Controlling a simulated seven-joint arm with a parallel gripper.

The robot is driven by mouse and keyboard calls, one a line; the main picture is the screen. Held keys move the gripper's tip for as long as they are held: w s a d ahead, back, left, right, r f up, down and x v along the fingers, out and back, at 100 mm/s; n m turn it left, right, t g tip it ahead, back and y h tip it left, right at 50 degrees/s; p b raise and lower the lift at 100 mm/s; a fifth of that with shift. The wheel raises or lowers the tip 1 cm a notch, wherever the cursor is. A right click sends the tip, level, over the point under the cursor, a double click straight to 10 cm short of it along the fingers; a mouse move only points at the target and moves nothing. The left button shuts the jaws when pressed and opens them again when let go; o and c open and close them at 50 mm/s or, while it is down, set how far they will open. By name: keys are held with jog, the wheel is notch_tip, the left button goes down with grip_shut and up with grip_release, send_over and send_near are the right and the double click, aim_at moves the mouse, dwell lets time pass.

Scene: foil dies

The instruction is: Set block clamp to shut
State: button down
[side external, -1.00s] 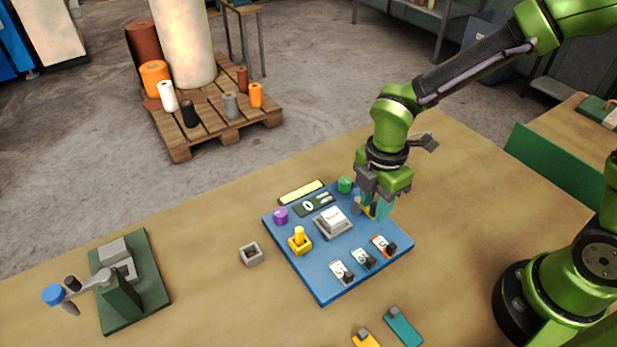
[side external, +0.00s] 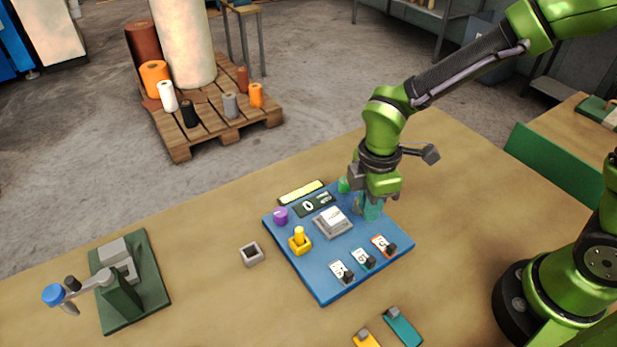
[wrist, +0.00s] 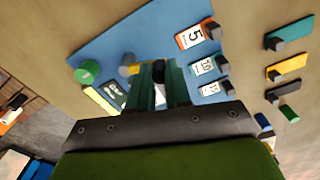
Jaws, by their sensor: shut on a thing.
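The blue board (side external: 325,285) lies on the bench with several controls on it. My gripper (side external: 368,210) is low over its back right part. In the wrist view, my teal gripper fingers (wrist: 160,85) are shut on a dark lever tip (wrist: 159,71) between them. A yellow and grey part (wrist: 129,65) shows beside the fingers. The held piece's lower part is hidden, and I cannot tell for sure that it is the block clamp. A white-topped grey block (side external: 332,221) sits mid-board, left of my gripper.
On the board stand a yellow lever (side external: 299,239), a purple knob (side external: 280,216), a green knob (side external: 344,185) and numbered cards with black knobs (side external: 347,275). A small grey open box (side external: 251,254) and a green-based device (side external: 122,300) stand left.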

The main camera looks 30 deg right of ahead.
jog(key=m, duration=0.1)
jog(key=a+m, duration=0.1)
jog(key=shift+w+a+m, duration=0.1)
jog(key=shift+w+m, duration=0.15)
jog(key=shift+m, duration=0.15)
jog(key=m, duration=0.2)
jog(key=w+a+m, duration=0.1)
jog(key=m, duration=0.1)
jog(key=shift+w+a+m, duration=0.1)
jog(key=shift+m, duration=0.2)
jog(key=m, duration=0.1)
jog(key=w+m, duration=0.1)
jog(key=m, duration=0.1)
jog(key=shift+w+a+r+m, duration=0.1)
jog(key=shift+w+a+m, duration=0.05)
jog(key=shift+a+m, duration=0.15)
jog(key=shift+w+a+m, duration=0.1)
jog(key=shift+w+m, duration=0.25)
jog(key=shift+m, duration=0.5)
jog(key=shift+w+m, duration=0.3)
jog(key=shift+m, duration=0.55)
jog(key=c, duration=1.1)
grip_release()
jog(key=shift+o, duration=0.2)
notch_tip(320, 180, up, 17)
